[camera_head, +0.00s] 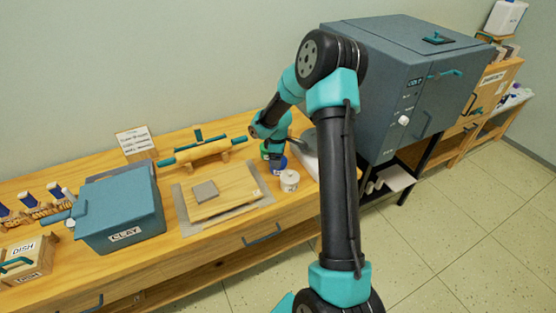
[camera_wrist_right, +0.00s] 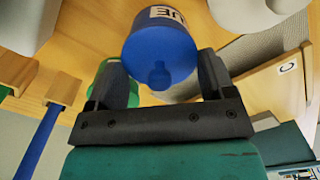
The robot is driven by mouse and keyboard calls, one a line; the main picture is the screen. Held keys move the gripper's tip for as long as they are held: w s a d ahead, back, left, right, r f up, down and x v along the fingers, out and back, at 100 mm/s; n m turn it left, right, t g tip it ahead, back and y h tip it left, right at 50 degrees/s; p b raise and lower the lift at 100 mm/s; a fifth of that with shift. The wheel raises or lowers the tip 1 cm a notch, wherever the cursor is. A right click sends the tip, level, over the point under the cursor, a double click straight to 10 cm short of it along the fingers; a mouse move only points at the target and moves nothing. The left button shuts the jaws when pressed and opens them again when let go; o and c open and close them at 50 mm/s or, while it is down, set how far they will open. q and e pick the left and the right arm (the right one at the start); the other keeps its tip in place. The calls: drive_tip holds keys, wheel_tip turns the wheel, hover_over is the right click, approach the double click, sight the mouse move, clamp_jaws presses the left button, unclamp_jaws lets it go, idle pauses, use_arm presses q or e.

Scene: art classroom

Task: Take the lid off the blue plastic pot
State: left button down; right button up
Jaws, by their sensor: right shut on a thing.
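The blue plastic pot (camera_head: 279,164) stands on the bench, mostly hidden under my right gripper (camera_head: 275,150) in the head view. I cannot tell whether lid and pot are apart. My left gripper is out of view.
A green pot (camera_head: 265,152) and a white pot (camera_head: 289,181) stand close by. A wooden board (camera_head: 232,198) and a rolling pin (camera_head: 200,151) lie to the left, past them a clay bin (camera_head: 120,212). A grey kiln (camera_head: 405,85) stands at right.

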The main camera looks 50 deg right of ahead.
drive_tip(key=shift+r, duration=0.1)
drive_tip(key=shift+r, duration=0.4)
wheel_tip(320, 180, up, 3)
drive_tip(key=shift+f, duration=0.1)
drive_tip(key=s+a+r, duration=0.1)
drive_tip(key=s+a, duration=0.9)
drive_tip(key=a, duration=0.2)
drive_tip(key=shift+s, duration=0.3)
drive_tip(key=shift+r, duration=0.1)
